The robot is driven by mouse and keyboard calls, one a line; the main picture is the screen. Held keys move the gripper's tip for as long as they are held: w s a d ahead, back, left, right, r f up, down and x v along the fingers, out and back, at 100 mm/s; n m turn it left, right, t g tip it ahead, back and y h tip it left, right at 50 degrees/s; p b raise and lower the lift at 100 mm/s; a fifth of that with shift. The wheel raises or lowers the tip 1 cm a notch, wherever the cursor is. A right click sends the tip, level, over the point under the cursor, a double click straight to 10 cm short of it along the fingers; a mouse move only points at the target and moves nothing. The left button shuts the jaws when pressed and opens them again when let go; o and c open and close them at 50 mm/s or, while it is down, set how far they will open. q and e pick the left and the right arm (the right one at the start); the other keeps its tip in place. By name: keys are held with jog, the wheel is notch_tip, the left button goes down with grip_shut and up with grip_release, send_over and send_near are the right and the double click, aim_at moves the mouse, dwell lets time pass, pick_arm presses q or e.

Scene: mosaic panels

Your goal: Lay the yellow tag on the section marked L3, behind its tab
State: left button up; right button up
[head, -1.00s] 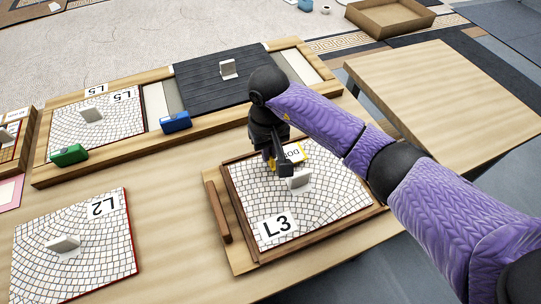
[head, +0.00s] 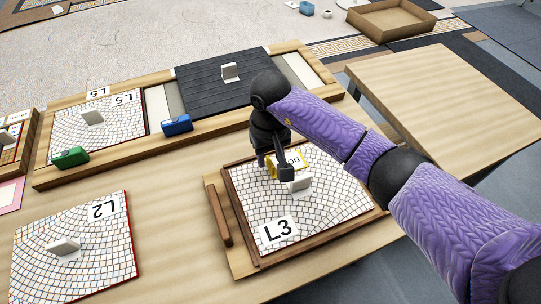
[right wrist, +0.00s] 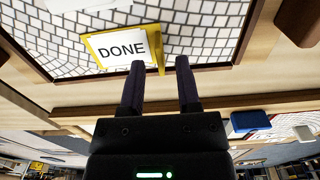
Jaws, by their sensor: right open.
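The L3 section (head: 262,205) is a white tiled panel in a brown wooden frame, with a white upright tab (head: 300,183) on it. The yellow tag (head: 291,159), yellow-edged and marked DONE, lies on the tiles behind the tab, partly hidden by my gripper. In the right wrist view the tag (right wrist: 118,47) looks flat, with its upright yellow grip (right wrist: 161,48) just beyond and between my fingertips. My right gripper (head: 277,172) is open, low over the tag; its fingers (right wrist: 160,72) stand apart on either side of the grip. My left gripper is out of view.
The L2 panel (head: 85,225) lies at the left. A wooden tray with the L5 panel (head: 70,125) and a dark panel (head: 215,85) is behind. Blue (head: 176,125) and green (head: 70,157) blocks sit on its front edge. A wooden strip (head: 220,213) lies beside L3.

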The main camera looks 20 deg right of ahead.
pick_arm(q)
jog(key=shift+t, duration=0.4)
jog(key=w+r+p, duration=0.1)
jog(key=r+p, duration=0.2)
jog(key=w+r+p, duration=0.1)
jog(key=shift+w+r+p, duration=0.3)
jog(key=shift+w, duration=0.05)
pick_arm(e)
notch_tip(320, 180, up, 11)
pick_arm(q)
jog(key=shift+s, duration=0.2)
pick_arm(e)
jog(key=shift+f, duration=0.1)
